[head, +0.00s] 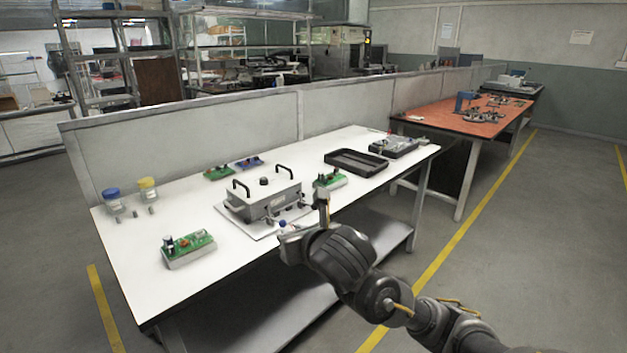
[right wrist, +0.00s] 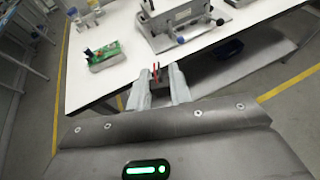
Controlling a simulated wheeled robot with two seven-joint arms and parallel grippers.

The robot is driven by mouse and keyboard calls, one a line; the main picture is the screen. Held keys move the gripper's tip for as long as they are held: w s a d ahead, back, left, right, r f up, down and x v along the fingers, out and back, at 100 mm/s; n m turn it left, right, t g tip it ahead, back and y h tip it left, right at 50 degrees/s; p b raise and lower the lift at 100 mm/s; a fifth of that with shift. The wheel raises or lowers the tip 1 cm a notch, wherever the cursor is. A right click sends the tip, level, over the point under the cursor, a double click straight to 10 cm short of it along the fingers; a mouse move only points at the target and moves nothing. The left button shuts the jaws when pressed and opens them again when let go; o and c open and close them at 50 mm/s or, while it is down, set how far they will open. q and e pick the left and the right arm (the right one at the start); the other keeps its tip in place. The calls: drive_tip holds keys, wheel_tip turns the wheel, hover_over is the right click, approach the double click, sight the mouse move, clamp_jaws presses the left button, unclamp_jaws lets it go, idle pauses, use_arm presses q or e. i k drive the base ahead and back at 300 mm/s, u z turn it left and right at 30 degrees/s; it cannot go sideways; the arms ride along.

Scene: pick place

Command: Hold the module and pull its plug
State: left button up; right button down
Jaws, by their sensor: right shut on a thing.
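My right gripper (head: 303,222) is in front of the white table's near edge, close to the grey box. In the right wrist view its fingers (right wrist: 157,92) are shut on a small piece (right wrist: 156,73) with red and dark upright parts; I cannot tell whether it is the plug. A green circuit module (head: 188,248) with dark parts lies at the table's front left, and it also shows in the right wrist view (right wrist: 105,56). Another green module (head: 330,180) lies right of the grey box, just beyond my gripper. My left gripper is not in view.
The grey box (head: 262,203) with two black handles stands mid-table on a white plate. A black tray (head: 355,162) lies farther right. Two jars (head: 148,189) (head: 113,200) stand at the left, more boards (head: 219,173) behind the box. The table (head: 130,262) has a low partition behind it.

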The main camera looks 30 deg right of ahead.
sight(187, 248)
drive_tip(key=k, duration=0.95)
drive_tip(key=z, duration=0.6)
drive_tip(key=i, duration=0.65)
drive_tip(key=z, duration=0.75)
drive_tip(key=i, duration=1.6)
drive_tip(key=u, duration=1.3)
drive_tip(key=i, duration=0.35)
drive_tip(key=u, duration=0.4)
